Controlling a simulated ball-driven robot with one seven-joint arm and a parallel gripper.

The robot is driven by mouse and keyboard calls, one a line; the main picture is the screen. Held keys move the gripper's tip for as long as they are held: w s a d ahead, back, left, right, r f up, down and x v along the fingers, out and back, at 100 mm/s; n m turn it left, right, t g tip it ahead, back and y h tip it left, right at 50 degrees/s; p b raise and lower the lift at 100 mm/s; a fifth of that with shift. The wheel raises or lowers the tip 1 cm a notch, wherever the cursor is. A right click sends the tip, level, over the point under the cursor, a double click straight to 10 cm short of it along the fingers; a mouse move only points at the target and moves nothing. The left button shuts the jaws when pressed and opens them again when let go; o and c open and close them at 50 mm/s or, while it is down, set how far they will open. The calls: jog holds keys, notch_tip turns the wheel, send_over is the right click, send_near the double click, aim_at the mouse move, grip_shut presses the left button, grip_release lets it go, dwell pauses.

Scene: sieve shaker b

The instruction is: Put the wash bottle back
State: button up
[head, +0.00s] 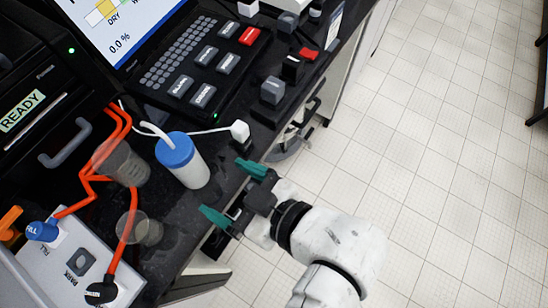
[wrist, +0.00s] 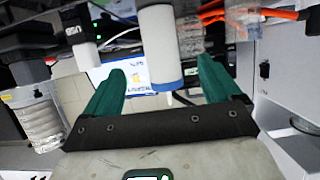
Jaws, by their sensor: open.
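The wash bottle (head: 190,172) is white with a blue cap and a thin white spout. It stands upright on the black bench near its front edge. My gripper (head: 231,192) is open and empty at the bench edge, just right of the bottle, its two green fingers pointing toward it. In the wrist view, which looks upside down, the bottle (wrist: 157,45) lines up between the open fingers, beyond their tips. The fingers do not appear to touch it. I cannot tell which spot is the bottle's place.
Two clear cups, one (head: 125,165) behind the bottle and one (head: 146,230) nearer me, stand close to it, with orange tubing (head: 86,185) around. A control panel (head: 205,60) and small blocks, one a grey-topped block (head: 272,92), are farther along. Tiled floor (head: 440,150) lies open right.

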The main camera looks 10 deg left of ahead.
jog(key=w+d+f+m+h, duration=0.2)
jog(key=d+f+m+h, duration=0.15)
jog(key=d+f, duration=0.4)
jog(key=w+d+f+m+h, duration=0.2)
jog(key=d+f+m+h, duration=0.15)
jog(key=d, duration=0.75)
jog(key=s+d+f+m+g+h, duration=0.2)
jog(key=s+d, duration=0.4)
jog(key=d, duration=0.3)
jog(key=s+d+f+m+g+h, duration=0.2)
jog(key=s+d+f+m, duration=0.3)
jog(key=d, duration=0.4)
jog(key=shift+s+d+f+h, duration=0.4)
jog(key=shift+f+h, duration=0.3)
jog(key=shift+h, duration=0.2)
jog(key=shift+w, duration=0.1)
